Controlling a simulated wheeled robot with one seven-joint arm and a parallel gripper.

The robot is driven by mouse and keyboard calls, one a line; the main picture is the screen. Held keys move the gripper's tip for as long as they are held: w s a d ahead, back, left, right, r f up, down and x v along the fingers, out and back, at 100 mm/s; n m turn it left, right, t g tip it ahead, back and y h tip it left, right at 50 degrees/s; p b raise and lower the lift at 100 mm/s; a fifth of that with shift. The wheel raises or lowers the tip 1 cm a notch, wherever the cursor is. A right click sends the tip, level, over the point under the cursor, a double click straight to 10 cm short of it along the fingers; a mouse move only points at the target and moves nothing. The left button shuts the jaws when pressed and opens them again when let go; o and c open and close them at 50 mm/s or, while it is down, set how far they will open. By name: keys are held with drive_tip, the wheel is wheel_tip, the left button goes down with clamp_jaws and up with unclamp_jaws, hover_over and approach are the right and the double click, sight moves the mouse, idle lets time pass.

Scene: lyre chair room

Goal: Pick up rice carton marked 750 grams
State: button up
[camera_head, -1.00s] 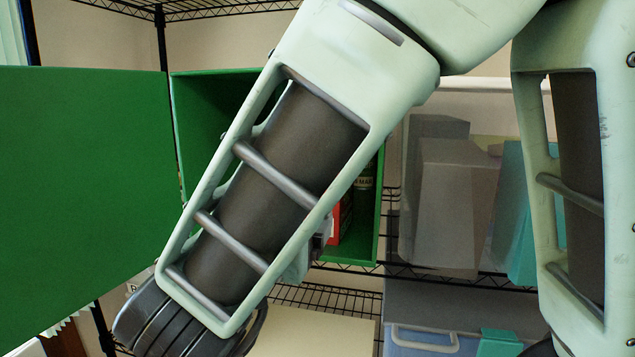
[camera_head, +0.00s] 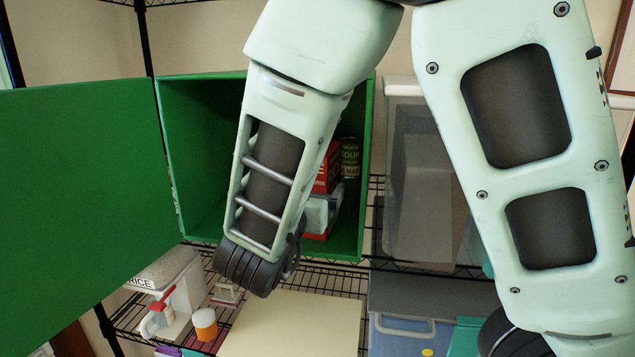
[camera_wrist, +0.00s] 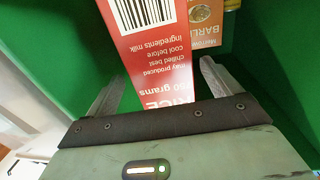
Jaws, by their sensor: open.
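A red carton (camera_head: 323,181) stands inside the green cabinet, partly covered by my arm. My gripper (camera_wrist: 161,78) is open, with one finger on each side of the carton's lower printed end in the picture. I cannot tell whether either finger touches it. In the head view my gripper (camera_head: 320,213) is in the cabinet, in front of the carton.
The green cabinet (camera_head: 363,215) has its door (camera_head: 80,190) swung open to the left. A soup can (camera_head: 350,158) stands to the right of the red carton. An orange barley carton (camera_wrist: 205,22) is close beside it. A white item labelled RICE (camera_head: 150,272) is on the lower shelf.

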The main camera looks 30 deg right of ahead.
drive_tip(key=p+x, duration=0.3)
drive_tip(key=x, duration=0.2)
drive_tip(key=shift+a, duration=0.15)
drive_tip(key=c, duration=1.5)
drive_tip(key=shift+r, duration=0.15)
drive_tip(key=shift+c, duration=0.8)
drive_tip(key=shift+w+r, duration=0.1)
drive_tip(key=shift+r, duration=0.05)
